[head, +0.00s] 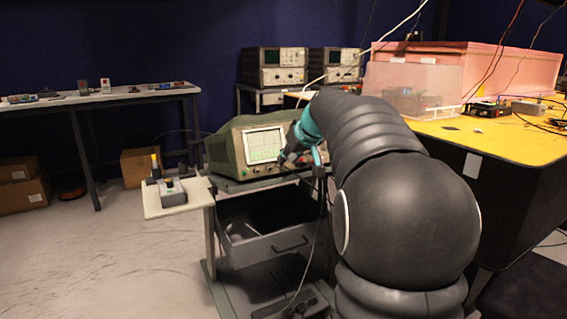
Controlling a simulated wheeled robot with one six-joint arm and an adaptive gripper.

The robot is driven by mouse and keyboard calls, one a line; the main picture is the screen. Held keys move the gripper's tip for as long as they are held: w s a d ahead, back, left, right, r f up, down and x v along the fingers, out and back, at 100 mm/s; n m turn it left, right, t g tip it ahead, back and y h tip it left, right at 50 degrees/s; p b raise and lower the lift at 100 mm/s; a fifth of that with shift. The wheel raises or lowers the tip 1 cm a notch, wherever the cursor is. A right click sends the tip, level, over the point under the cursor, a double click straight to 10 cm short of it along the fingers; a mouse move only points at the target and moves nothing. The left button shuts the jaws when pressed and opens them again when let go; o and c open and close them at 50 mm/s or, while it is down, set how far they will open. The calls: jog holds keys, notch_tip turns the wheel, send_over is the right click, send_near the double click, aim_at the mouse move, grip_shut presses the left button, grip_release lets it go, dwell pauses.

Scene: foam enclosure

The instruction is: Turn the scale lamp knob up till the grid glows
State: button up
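A green-cased oscilloscope (225,151) stands on a cart, its front facing me. Its screen (264,145) is pale with green grid lines and a brighter green trace low down. My gripper (284,160) is at the right edge of the screen, close to the front panel, with my black arm coming in from the right. The gripper and arm cover much of the knob panel. I cannot make out the scale lamp knob, nor whether the fingers touch a knob or are open or shut.
A side shelf (150,205) on the cart's left holds a small grey box (173,192) with a green button. An open drawer (275,245) sits below the oscilloscope. A yellow-topped bench (500,140) with pink foam (510,60) stands right. Thin cables hang near my arm.

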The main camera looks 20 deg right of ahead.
jog(key=shift+x, duration=1.8)
grip_shut()
